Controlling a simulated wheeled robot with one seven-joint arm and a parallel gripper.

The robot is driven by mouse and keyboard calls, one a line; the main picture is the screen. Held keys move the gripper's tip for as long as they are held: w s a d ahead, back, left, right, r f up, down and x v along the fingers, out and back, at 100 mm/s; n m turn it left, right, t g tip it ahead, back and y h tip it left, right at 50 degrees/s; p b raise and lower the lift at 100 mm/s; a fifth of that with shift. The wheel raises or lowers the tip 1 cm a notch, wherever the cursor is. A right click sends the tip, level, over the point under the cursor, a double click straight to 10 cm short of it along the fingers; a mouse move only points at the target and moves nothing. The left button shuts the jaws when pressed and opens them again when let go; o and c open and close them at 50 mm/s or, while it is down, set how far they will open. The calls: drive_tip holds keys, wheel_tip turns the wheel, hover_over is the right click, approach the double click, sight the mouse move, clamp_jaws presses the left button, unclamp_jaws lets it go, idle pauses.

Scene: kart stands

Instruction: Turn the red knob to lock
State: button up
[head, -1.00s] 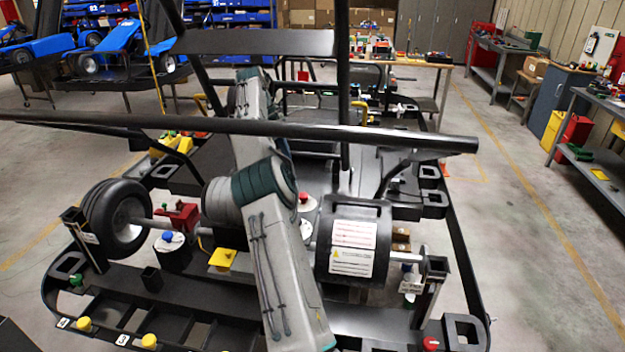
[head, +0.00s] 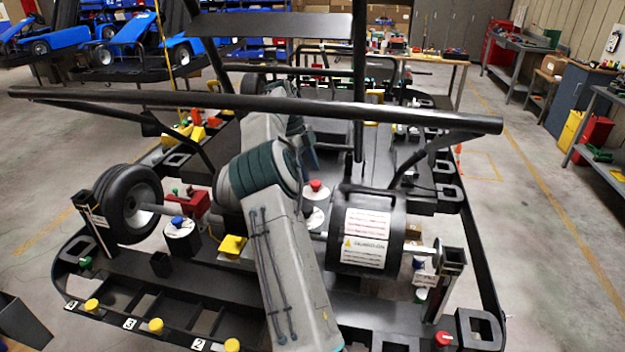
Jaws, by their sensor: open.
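A red knob (head: 316,185) sits on a round white disc (head: 315,217) near the middle of the kart stand, just right of my arm's elbow and left of the black cylinder. My arm rises from the bottom of the head view, bends at the elbow and reaches away over the stand. My gripper itself cannot be made out; the far end of the arm is hidden behind the links and the long black bar. Another red knob (head: 443,338) is on the front right edge of the frame.
A black cylinder with white labels (head: 366,235) stands close to the right of my arm. A blue knob (head: 178,221) and a wheel (head: 128,203) are at left. A long black bar (head: 270,104) crosses above the stand. Floor is clear at right (head: 540,240).

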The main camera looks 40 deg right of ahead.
sight(315, 182)
drive_tip(key=shift+x, duration=1.7)
drive_tip(key=c, duration=1)
drive_tip(key=shift+o, duration=0.2)
